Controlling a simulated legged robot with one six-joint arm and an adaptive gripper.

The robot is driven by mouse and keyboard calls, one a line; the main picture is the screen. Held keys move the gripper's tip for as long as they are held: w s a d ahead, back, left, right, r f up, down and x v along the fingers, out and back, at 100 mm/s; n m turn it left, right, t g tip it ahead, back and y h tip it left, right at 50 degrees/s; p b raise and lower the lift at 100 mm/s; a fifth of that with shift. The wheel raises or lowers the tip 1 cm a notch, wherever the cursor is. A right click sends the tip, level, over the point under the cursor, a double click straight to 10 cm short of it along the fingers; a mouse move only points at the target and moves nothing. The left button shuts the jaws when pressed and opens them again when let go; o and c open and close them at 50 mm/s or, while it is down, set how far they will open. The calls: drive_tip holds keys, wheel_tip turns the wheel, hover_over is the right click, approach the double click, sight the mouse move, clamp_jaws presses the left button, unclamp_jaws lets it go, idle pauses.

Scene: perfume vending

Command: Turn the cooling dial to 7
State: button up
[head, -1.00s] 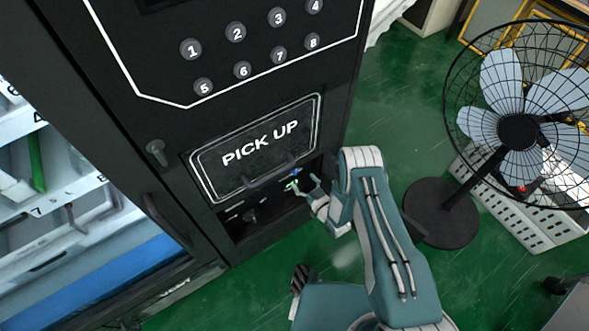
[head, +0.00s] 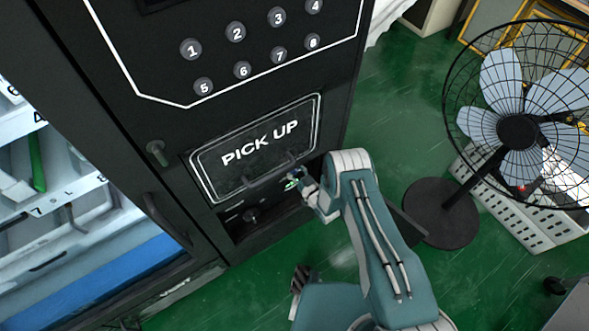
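The black vending machine (head: 300,75) has a recess below its PICK UP flap (head: 262,152). A dark round knob (head: 251,215), perhaps the cooling dial, sits in the left part of this recess. Its numbers and setting are too small and dark to read. My gripper (head: 286,184) is at the right part of the recess, to the right of the knob and apart from it. Its fingers look spread, with nothing seen held. A small green lit mark (head: 291,184) shows by the fingers, which partly hide that end of the recess.
The flap's handle (head: 268,171) juts out just above the gripper. Number buttons (head: 243,69) are higher up. A grey lock knob (head: 157,152) and glass-fronted shelves (head: 60,225) are at left. A standing fan (head: 517,132) is at right; green floor (head: 400,120) lies between.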

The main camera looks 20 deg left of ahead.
drive_tip(key=shift+r+n, duration=0.1)
drive_tip(key=shift+n, duration=0.5)
drive_tip(key=o, duration=1.2)
drive_tip(key=shift+a, duration=0.1)
drive_tip(key=shift+c, duration=0.2)
drive_tip(key=v, duration=1.2)
drive_tip(key=shift+w, duration=0.1)
